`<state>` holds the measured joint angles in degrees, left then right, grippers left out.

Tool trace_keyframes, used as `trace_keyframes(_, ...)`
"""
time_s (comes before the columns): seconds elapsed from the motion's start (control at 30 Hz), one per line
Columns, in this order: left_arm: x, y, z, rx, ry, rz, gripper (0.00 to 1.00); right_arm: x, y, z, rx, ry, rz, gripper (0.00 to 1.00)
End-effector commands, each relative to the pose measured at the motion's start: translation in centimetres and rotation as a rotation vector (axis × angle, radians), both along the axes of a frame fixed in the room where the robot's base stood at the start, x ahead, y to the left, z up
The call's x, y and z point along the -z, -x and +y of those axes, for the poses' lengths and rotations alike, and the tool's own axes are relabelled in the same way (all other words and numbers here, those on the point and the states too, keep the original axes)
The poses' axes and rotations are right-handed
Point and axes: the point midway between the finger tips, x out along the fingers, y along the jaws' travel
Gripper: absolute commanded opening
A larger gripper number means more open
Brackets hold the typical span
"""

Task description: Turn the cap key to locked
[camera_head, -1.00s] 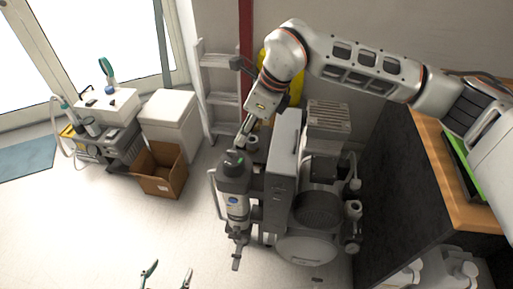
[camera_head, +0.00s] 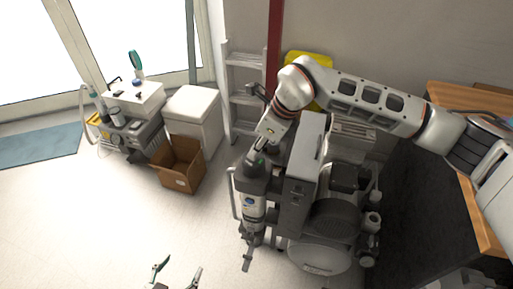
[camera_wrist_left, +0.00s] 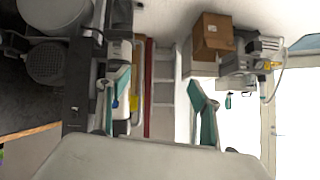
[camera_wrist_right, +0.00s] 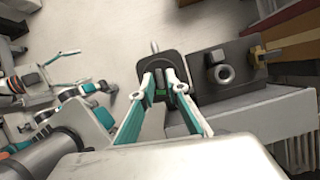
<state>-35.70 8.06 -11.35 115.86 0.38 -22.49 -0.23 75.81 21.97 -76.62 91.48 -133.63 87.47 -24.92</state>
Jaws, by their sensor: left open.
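The compressor (camera_head: 318,205) stands on the floor at centre. A canister (camera_head: 254,205) with a dark cap (camera_head: 252,172) stands upright on its left side. In the right wrist view, the dark cap (camera_wrist_right: 160,62) bears a small green mark (camera_wrist_right: 160,92), and the key is mostly hidden between the fingertips. My right gripper (camera_head: 257,152) reaches down to the cap from above. In the right wrist view its fingertips (camera_wrist_right: 164,80) are close together over the cap; I cannot tell whether they grip the key. My left gripper (camera_head: 178,275) is open and empty, low in the head view, apart from the compressor.
An open cardboard box (camera_head: 180,163), a white cabinet (camera_head: 193,117) and a cart (camera_head: 130,125) stand to the left. A ladder (camera_head: 245,95) leans behind the compressor. A wooden-topped counter (camera_head: 482,215) is at the right.

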Motion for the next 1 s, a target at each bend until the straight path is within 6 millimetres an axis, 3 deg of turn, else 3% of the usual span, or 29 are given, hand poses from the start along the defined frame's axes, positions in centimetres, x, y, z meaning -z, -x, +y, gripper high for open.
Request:
trace_keyframes(0.23,-0.2,-0.2,-0.1,0.001,0.001,-0.005,0.65,0.0,0.0,0.0,0.002,0.000,0.000,0.00)
trace_keyframes(0.5,-2.3,-0.2,-0.5,-0.002,0.021,-0.009,0.65,-0.6,0.1,0.1,0.124,0.002,-0.004,0.00)
trace_keyframes(0.7,-1.3,1.2,-0.7,-0.001,0.028,0.024,0.65,-0.2,0.2,0.1,0.192,0.000,0.000,0.00)
trace_keyframes(0.97,-1.3,1.0,-0.7,-0.002,0.028,0.019,0.65,0.0,0.2,0.1,0.196,0.001,0.000,0.00)
trace_keyframes(1.0,-1.4,0.9,-0.7,-0.002,0.029,0.017,0.65,0.0,0.2,0.1,0.196,0.001,0.000,0.11)
